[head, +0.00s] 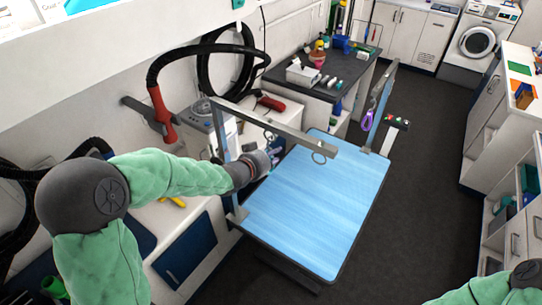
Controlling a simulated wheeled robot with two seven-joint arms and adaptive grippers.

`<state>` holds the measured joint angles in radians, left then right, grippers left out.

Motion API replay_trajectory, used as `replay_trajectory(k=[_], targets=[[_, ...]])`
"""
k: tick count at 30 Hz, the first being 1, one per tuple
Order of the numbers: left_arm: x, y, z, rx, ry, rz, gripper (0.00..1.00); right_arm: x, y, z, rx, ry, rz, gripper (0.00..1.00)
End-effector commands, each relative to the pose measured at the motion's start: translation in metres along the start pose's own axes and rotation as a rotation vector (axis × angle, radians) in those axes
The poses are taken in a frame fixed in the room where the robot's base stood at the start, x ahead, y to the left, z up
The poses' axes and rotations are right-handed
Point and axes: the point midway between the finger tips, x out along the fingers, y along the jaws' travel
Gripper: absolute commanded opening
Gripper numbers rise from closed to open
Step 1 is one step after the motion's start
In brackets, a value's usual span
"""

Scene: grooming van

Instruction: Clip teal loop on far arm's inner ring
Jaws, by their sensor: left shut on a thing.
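My left gripper (270,159) is over the left edge of the blue grooming table, below the near arm's bar (290,134). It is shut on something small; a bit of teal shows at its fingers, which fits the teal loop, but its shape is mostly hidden. The near arm's bar carries a ring (319,158) near its free end and another (268,134) further in. The far arm (383,92) rises at the table's far right corner, with a purple loop (368,120) hanging from it. Its inner ring is too small to make out. My right gripper is out of view.
The blue table top (315,205) is bare. A dark counter (325,72) with a tissue box (303,74) and bottles stands behind it. A black hose (190,50) arches at the left. Dark floor (420,200) is open to the right.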

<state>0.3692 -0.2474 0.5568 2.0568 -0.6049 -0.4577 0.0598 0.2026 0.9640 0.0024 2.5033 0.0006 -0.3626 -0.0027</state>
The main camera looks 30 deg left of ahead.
Motion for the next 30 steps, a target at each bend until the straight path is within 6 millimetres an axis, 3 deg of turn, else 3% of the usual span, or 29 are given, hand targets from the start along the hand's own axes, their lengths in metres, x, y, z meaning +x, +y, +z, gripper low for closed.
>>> replay_trajectory(k=[13, 14, 16, 17, 30], targets=[[0.0009, -0.0003, 0.0021, 0.000, 0.002, 0.000, 0.06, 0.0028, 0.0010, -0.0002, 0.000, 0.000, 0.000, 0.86], [0.0009, -0.0003, 0.0021, 0.000, 0.001, 0.000, 0.35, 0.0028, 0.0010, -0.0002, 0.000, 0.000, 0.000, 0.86], [0.0009, -0.0003, 0.0021, 0.000, 0.001, 0.000, 0.55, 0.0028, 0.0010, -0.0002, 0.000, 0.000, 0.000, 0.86], [0.0009, -0.0003, 0.0021, 0.000, 0.001, 0.000, 0.57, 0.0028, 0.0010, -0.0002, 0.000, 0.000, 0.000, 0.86], [-0.0064, -0.0008, 0.0013, 0.000, 0.001, -0.002, 0.57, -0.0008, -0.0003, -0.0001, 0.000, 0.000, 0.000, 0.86]])
